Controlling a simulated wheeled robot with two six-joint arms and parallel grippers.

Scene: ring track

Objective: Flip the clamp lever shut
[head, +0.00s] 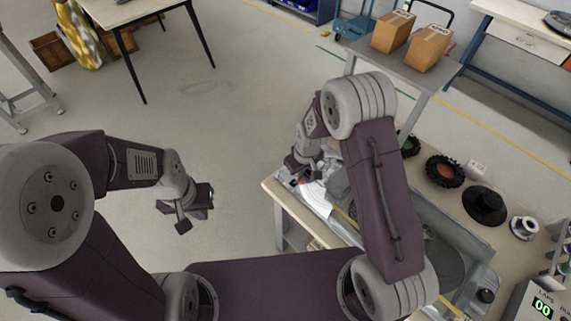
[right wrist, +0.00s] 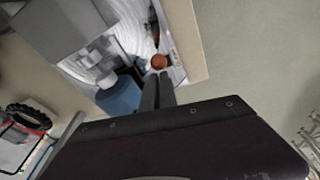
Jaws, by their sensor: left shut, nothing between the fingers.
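A small orange-red knob (right wrist: 158,62) shows in the right wrist view, just beyond my right fingertips, near the corner of a light metal fixture (right wrist: 128,45). It looks like the end of the clamp lever; the lever's arm and its angle cannot be made out. My right gripper (right wrist: 157,78) has its two dark fingers close together, pointing at the knob with no clear contact. In the head view my right gripper (head: 300,168) is over the table's left end and partly hides the fixture. My left gripper (head: 190,217) is shut and empty over open floor.
A side table with cardboard boxes (head: 428,46) stands behind.

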